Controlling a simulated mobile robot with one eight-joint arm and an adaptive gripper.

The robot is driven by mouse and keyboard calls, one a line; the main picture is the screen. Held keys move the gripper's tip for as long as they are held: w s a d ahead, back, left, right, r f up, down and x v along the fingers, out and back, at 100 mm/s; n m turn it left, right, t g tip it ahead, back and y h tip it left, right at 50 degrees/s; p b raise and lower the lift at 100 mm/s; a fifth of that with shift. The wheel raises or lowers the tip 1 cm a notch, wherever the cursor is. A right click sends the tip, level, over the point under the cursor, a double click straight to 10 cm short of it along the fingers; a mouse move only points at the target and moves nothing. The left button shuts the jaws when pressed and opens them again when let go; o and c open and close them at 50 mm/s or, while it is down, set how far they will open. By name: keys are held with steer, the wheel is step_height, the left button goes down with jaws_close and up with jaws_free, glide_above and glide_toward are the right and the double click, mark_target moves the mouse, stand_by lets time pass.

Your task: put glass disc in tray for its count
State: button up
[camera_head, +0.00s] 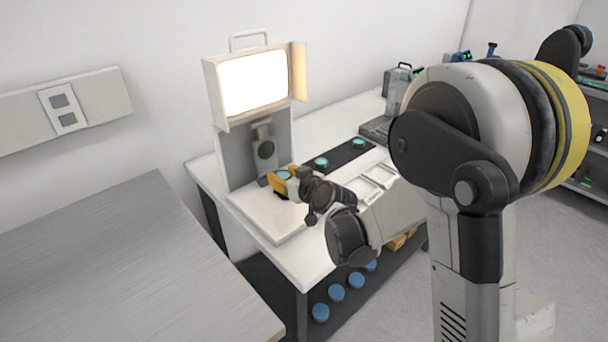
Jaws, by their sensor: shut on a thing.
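My gripper (281,181), with yellow fingers, is at the base of the lit instrument and shut on a green glass disc (284,174). The fingers hide part of the disc, and I cannot tell whether it touches the surface below. Two more green discs, a nearer one (321,162) and a farther one (358,143), lie on a black strip (340,154) to the right. White shallow trays (376,176) lie on the table right of the gripper, partly hidden by my arm; their labels are too small to read.
The interferometer (222,152) has a bright screen (254,83) and stands just behind the gripper. A grey device (398,88) stands at the table's far end. Blue round things (337,292) sit on the lower shelf. A bare grey bench (110,265) is at left.

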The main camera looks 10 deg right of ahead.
steer(key=shift+f+b, duration=0.85)
steer(key=shift+f, duration=0.9)
steer(key=shift+f, duration=0.1)
steer(key=o, duration=1.2)
steer(key=shift+c, duration=0.2)
steer(key=shift+s+d, duration=0.2)
steer(key=shift+s, duration=0.1)
steer(key=p+v, duration=0.1)
steer(key=v, duration=0.2)
steer(key=p+v, duration=0.1)
steer(key=v, duration=0.3)
steer(key=p+v, duration=0.2)
steer(key=v, duration=0.1)
steer(key=shift+s+a+r, duration=0.2)
steer(key=shift+r, duration=0.05)
